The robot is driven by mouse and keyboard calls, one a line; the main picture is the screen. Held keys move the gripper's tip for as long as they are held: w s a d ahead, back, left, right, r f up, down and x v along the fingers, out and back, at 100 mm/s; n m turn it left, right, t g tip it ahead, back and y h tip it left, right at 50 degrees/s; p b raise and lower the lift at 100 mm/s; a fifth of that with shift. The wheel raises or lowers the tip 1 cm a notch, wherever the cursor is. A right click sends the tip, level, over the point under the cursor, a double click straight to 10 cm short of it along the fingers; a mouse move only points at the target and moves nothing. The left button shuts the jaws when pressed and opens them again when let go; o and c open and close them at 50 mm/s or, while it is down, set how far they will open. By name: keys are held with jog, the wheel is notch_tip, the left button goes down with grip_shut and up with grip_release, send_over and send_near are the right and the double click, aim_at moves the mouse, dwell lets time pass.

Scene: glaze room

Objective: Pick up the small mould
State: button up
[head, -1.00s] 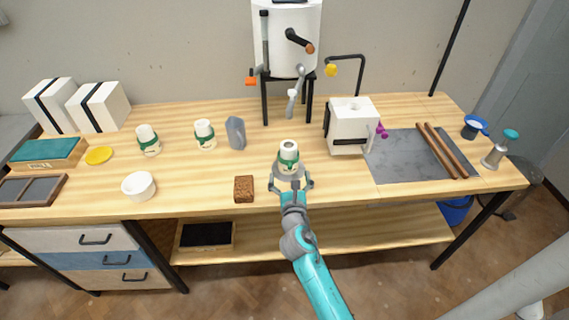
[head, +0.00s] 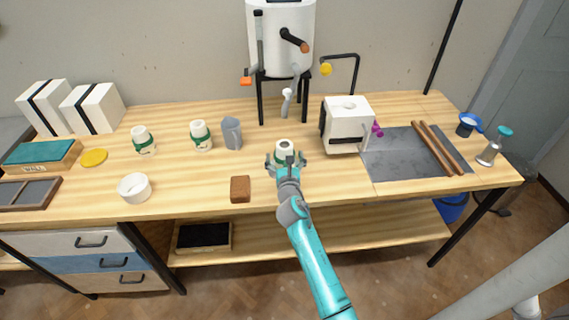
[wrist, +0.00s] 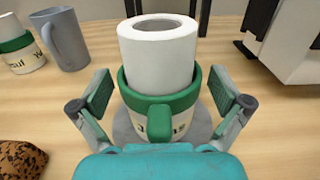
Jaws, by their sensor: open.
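My gripper (head: 286,162) is open, with one finger on each side of the mould's lower part and a visible gap on both sides in the wrist view. Two similar green-banded pieces stand to the left, one (head: 144,140) farther out and one (head: 200,135) nearer; I cannot tell which is called small.
A grey jug (head: 231,133) stands left of the mould, and a brown sponge-like block (head: 240,189) lies front left. A white box-shaped machine (head: 347,122) stands close on the right. A white tank on a black stand (head: 281,40) is behind. A white bowl (head: 135,188) sits farther left.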

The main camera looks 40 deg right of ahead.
jog(key=shift+r, duration=0.1)
jog(key=c, duration=1.6)
